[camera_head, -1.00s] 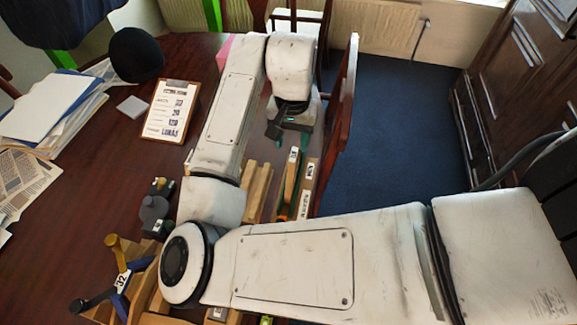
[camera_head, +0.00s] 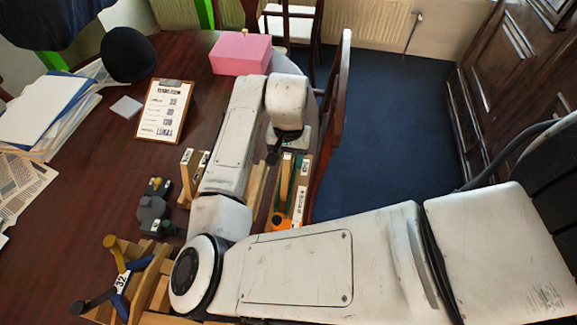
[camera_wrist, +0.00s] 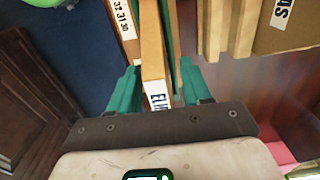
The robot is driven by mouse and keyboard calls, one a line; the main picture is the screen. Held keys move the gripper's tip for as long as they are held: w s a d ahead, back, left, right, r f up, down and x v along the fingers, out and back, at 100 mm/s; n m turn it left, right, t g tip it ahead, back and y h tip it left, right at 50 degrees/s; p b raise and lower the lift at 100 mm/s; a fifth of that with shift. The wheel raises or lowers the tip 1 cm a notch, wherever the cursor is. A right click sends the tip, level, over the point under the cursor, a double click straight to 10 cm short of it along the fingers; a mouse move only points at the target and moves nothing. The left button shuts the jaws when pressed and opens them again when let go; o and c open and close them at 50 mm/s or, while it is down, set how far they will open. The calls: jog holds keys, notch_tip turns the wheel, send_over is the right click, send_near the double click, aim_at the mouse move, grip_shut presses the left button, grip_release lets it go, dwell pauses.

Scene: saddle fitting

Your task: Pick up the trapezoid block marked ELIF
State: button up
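The trapezoid block marked ELIF (camera_wrist: 153,62) is a tan wooden piece with a white end label in the wrist view; the label's lower part is cut off by my gripper's palm. My gripper (camera_wrist: 158,80) has its two teal fingers on either side of this block. A narrow gap shows by the right finger, and the left finger is very near or touching the block. The fingers look open. In the head view my gripper (camera_head: 275,155) is above the wooden blocks (camera_head: 287,178), and my wrist hides part of them.
A block labelled with numbers (camera_wrist: 122,18) stands close left in the wrist view; more wooden blocks (camera_wrist: 245,30) stand right. The head view shows a pink box (camera_head: 240,53), a clipboard (camera_head: 163,110), a dark grey device (camera_head: 153,212) and a blue stand (camera_head: 122,280). A chair back borders the table's right.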

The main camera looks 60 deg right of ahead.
grip_shut()
dwell(0.4)
